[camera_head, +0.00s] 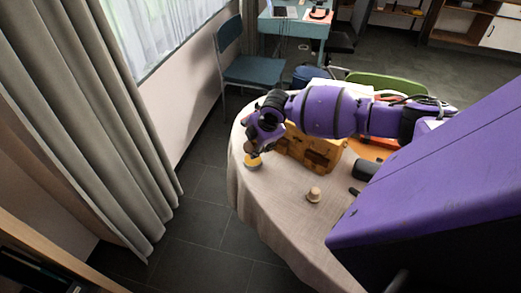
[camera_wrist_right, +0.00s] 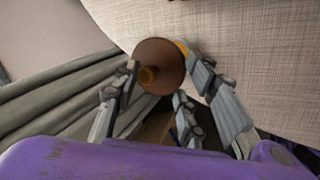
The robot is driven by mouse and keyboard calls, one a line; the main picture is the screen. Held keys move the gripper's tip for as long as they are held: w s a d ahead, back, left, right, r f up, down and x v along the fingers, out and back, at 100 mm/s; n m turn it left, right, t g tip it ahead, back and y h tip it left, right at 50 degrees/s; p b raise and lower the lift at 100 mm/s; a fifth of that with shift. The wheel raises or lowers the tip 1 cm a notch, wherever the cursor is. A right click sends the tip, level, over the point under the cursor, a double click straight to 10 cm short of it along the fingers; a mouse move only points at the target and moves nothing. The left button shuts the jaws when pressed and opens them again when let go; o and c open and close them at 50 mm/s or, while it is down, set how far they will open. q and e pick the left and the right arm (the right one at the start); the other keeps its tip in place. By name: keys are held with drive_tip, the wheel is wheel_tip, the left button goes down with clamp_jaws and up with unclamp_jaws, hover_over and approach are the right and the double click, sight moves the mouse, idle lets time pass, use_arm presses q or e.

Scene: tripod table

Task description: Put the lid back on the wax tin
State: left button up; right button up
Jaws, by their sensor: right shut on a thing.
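The lid is a brown disc with a small yellow knob, seen in the right wrist view (camera_wrist_right: 165,76). My right gripper (camera_wrist_right: 163,68) is shut on it, with fingers on both sides and the knob facing the wrist. In the head view my right gripper (camera_head: 252,146) is near the table's left edge. The yellow wax tin (camera_head: 253,162) sits on the table just below it. A sliver of yellow tin also shows past the lid in the wrist view (camera_wrist_right: 182,46). I cannot tell whether lid and tin touch. My left gripper is not in view.
A yellow-brown wooden box (camera_head: 312,150) stands right of the tin, behind it a red-orange item. A small beige knobbed object (camera_head: 314,195) and a black object (camera_head: 366,169) lie on the clothed table (camera_head: 285,205). The table's front left is clear. A blue chair (camera_head: 252,70) stands behind.

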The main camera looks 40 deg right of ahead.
drive_tip(key=shift+a+r+n, duration=0.2)
drive_tip(key=shift+n, duration=0.4)
drive_tip(key=shift+f+y, duration=0.25)
drive_tip(key=shift+y, duration=0.05)
drive_tip(key=shift+f+b, duration=0.45)
drive_tip(key=shift+f, duration=0.5)
wheel_tip(320, 180, down, 2)
drive_tip(key=shift+f+b, duration=0.25)
drive_tip(key=shift+b, duration=0.35)
drive_tip(key=shift+f, duration=0.65)
drive_tip(key=shift+f+b, duration=0.15)
drive_tip(key=shift+b, duration=0.15)
